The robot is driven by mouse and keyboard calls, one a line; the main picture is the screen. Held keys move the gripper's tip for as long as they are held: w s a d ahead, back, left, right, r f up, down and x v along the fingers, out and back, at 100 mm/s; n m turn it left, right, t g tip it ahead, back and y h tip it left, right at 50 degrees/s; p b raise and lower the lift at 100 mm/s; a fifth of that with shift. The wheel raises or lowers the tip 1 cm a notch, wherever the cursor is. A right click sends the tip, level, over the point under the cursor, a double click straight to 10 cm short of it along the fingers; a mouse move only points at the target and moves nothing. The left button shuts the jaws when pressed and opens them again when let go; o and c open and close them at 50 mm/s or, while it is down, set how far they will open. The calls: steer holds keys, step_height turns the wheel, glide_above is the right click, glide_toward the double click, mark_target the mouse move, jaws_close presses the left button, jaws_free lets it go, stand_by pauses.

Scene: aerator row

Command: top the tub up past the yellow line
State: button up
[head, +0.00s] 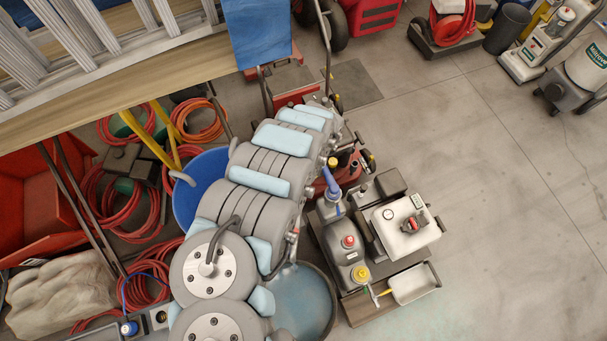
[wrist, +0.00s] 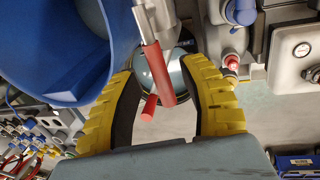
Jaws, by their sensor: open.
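The round dark-rimmed tub (head: 334,302) stands on the floor at the bottom middle of the head view, partly covered by my arm. Its inside is bluish, and I cannot make out a yellow line. In the wrist view a grey pipe (wrist: 146,22) carries a red lever handle (wrist: 158,76), with a shorter red piece (wrist: 149,108) beside it. My gripper (wrist: 157,67) is open, its yellow fingers on either side of the red handle, apart from it. A round rim, seemingly the tub (wrist: 184,84), shows behind. My arm hides the gripper in the head view.
A blue bucket (head: 186,200) stands left of my arm and fills the wrist view's upper left (wrist: 55,45). Right of the tub is a unit with a gauge box (head: 405,235) and a white tray (head: 415,285). Red hoses (head: 95,200) lie at left.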

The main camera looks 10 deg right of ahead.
step_height(320, 180, up, 7)
steer(key=d, duration=0.1)
steer(key=shift+w+d+r, duration=0.15)
steer(key=shift+d, duration=0.05)
stand_by(0.5)
stand_by(6.9)
